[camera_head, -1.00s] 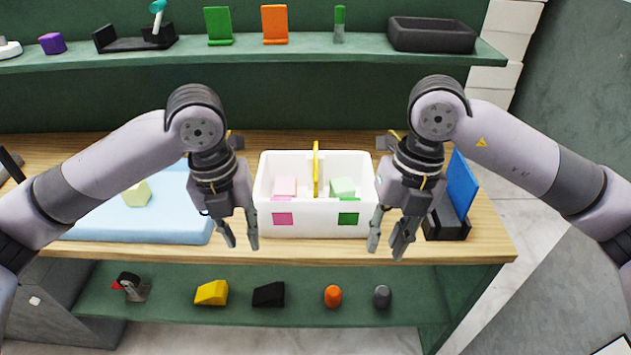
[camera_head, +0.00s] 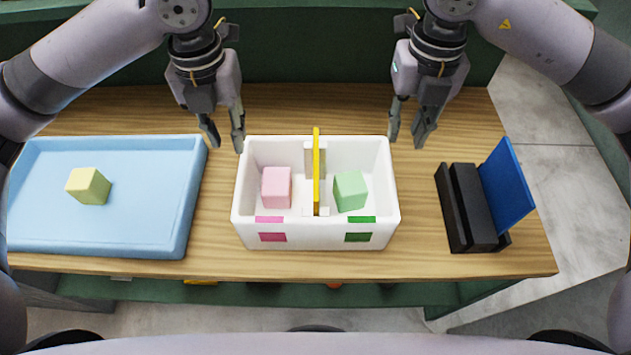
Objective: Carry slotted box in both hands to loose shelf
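The slotted box (camera_head: 316,238) is a white open box on the wooden table (camera_head: 215,240). A yellow divider (camera_head: 317,180) stands upright in its middle. A pink block (camera_head: 276,187) lies in the left compartment and a green block (camera_head: 350,190) in the right one. Pink and green patches mark its front wall. My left gripper (camera_head: 224,143) is open and empty just off the box's back left corner. My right gripper (camera_head: 406,138) is open and empty just off its back right corner. Neither appears to touch the box. The loose shelf cannot be made out for certain.
A light blue tray (camera_head: 100,243) with a yellow-green block (camera_head: 88,186) is left of the box. A black holder (camera_head: 465,210) with a blue panel (camera_head: 508,187) stands to the right. Bare wood lies between these and the box.

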